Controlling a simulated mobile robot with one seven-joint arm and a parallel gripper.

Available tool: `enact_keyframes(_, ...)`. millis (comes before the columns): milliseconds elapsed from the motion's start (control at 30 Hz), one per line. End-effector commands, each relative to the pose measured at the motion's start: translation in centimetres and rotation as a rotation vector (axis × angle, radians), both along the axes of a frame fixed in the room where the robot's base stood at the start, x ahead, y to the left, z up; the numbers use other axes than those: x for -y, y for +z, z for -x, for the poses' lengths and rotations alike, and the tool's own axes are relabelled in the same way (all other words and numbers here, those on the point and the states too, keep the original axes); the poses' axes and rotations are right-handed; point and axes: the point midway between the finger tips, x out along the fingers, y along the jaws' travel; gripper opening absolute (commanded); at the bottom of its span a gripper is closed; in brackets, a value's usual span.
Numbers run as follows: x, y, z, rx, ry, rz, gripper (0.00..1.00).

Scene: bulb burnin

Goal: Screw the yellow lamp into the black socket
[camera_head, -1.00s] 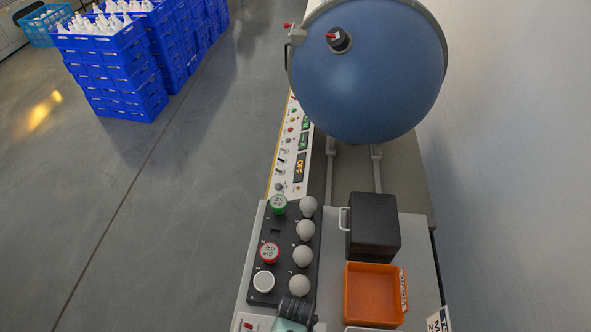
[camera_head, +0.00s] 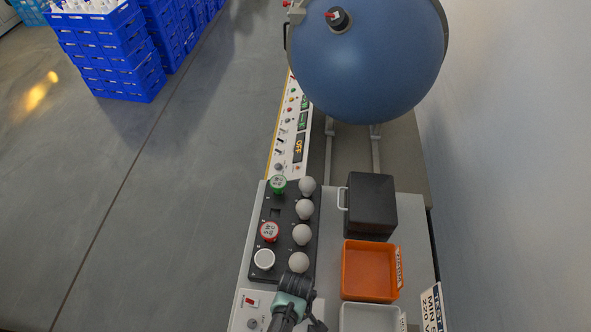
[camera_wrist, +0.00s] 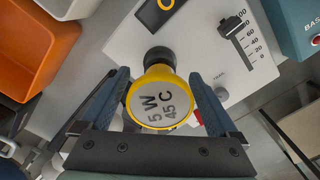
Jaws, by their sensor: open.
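The yellow lamp (camera_wrist: 160,96) is in the middle of the wrist view, its pale round face marked "5 W 45 C" turned to the camera. Its narrow end points at the black socket (camera_wrist: 158,54) on a white panel. The two overlap in this view, and I cannot tell how deep the lamp sits. My gripper (camera_wrist: 162,100) is open, with one blue-grey finger on each side of the lamp. Whether the fingers touch it is unclear. In the head view the arm's end (camera_head: 295,285) is at the bottom, and it hides the lamp and socket.
The white panel (camera_wrist: 195,45) carries a slider scale. A teal box (camera_wrist: 295,25) is at its right. An orange tray (camera_head: 368,272), a grey tray (camera_head: 370,318) and a black box (camera_head: 371,205) stand right of a black rack (camera_head: 285,220) holding green, red, white and grey round lamps.

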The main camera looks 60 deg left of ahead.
Motion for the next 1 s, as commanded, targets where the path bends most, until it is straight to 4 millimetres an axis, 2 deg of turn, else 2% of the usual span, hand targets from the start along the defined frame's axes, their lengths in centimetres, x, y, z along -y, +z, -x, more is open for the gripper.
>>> enact_keyframes(200, 0.01, 0.05, -0.05, 0.0, 0.176, 0.0, 0.95)
enact_keyframes(700, 0.01, 0.0, -0.04, 0.0, 0.186, 0.0, 0.95)
enact_keyframes(767, 0.01, 0.0, -0.04, 0.0, 0.186, 0.0, 0.86)
enact_keyframes(1000, 0.01, 0.01, -0.04, 0.0, 0.185, 0.0, 0.43)
